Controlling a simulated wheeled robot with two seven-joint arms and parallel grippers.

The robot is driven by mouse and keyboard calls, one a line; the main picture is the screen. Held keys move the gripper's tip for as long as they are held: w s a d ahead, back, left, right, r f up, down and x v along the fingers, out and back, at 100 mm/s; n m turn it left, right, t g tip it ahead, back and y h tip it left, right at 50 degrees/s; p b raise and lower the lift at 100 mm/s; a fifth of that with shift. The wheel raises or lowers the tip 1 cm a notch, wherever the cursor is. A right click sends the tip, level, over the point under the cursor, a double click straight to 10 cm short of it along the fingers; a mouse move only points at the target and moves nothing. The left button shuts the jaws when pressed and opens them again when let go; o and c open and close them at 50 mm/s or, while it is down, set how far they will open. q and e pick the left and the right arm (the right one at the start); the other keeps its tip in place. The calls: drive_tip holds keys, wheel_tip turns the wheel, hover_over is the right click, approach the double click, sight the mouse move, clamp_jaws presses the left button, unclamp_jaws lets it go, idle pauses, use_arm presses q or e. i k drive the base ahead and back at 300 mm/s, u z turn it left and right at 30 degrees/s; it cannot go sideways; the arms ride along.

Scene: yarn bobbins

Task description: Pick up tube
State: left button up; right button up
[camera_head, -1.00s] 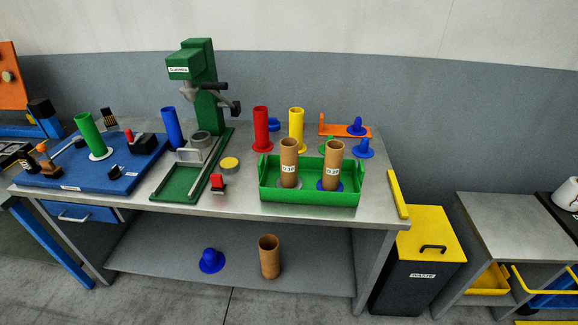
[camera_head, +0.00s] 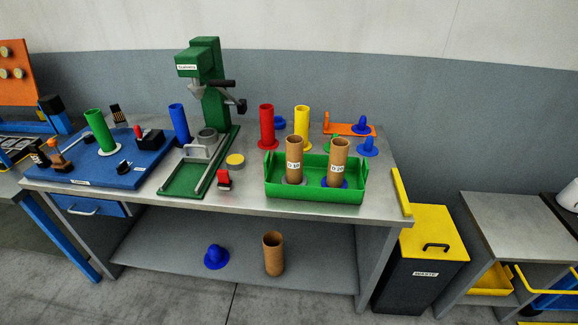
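Several tubes stand upright in the head view. Two brown tubes with white labels, a left one (camera_head: 294,160) and a right one (camera_head: 338,163), stand in a green tray (camera_head: 316,192) at the table's front. A red tube (camera_head: 267,127) and a yellow tube (camera_head: 301,128) stand behind the tray. A blue tube (camera_head: 179,125) stands left of the green press, and a green tube (camera_head: 100,132) stands on a blue board. Another brown tube (camera_head: 273,254) stands on the lower shelf. Neither of my grippers is in view.
A green press (camera_head: 209,85) stands at the table's back. Blue plugs lie behind the tray, near an orange holder (camera_head: 349,130), and one blue plug (camera_head: 215,257) is on the lower shelf. A yellow-lidded waste bin (camera_head: 421,262) stands right of the table (camera_head: 245,203).

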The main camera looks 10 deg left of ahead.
sight(294, 161)
drive_tip(key=k, duration=1.25)
drive_tip(key=z, duration=0.4)
drive_tip(key=i, duration=0.55)
drive_tip(key=z, duration=0.8)
drive_tip(key=i, duration=1.8)
drive_tip(key=u, duration=0.85)
